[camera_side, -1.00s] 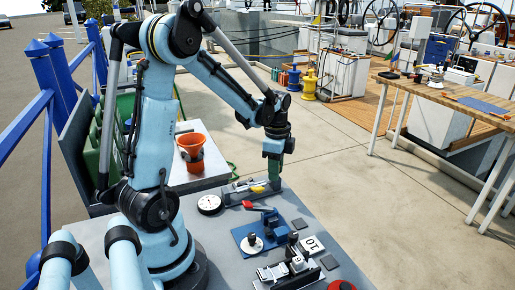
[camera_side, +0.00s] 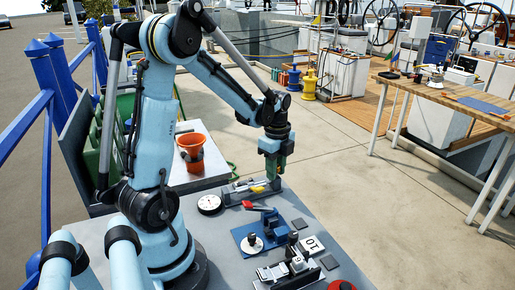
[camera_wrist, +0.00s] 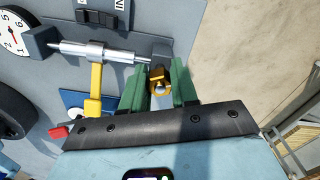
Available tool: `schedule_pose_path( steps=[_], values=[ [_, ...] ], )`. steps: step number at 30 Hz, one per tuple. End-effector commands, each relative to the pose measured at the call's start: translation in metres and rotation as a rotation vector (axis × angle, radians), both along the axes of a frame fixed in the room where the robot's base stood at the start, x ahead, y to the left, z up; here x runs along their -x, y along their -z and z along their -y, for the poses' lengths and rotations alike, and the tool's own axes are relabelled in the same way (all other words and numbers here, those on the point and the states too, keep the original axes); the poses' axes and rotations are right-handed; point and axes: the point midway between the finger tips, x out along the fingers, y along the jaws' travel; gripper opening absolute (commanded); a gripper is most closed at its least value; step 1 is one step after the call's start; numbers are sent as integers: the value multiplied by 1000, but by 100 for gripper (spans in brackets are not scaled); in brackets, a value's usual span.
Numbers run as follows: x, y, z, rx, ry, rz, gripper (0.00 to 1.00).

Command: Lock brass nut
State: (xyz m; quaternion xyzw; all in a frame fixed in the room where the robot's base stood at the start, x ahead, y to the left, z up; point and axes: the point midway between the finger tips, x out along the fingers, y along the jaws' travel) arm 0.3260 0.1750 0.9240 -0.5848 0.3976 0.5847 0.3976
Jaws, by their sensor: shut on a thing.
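The brass nut (camera_wrist: 158,72) is in the wrist view, between the tips of my gripper's two green fingers (camera_wrist: 158,88). My gripper is shut on it. A silver rod (camera_wrist: 92,52) points from the left toward the nut, beside a dark grey block. A yellow lever (camera_wrist: 94,90) hangs from the rod's holder. In the side view my gripper (camera_side: 275,178) points down at the far end of the grey fixture (camera_side: 235,194). The nut is too small or hidden to make out there.
A white dial (camera_side: 209,204) lies left of the fixture. An orange bucket (camera_side: 190,154) stands behind. Open floor lies right of the bench.

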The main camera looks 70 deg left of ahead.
Motion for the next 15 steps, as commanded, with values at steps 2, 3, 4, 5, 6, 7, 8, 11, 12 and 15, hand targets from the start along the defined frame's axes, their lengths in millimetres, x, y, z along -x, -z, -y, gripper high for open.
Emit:
schedule_pose_path(
  steps=[2,3,4,5,6,7,8,11,12,15],
  values=[
    [0,1,0,-1,77,0,4],
    [0,1,0,-1,128,0,4],
    [0,1,0,-1,165,0,4],
    [0,1,0,-1,200,0,4],
    [0,1,0,-1,242,0,4],
    [0,1,0,-1,270,0,4],
    [0,1,0,-1,293,0,4],
    [0,1,0,-1,339,0,4],
    [0,1,0,-1,344,0,4],
    [0,1,0,-1,344,0,4]
  ],
)
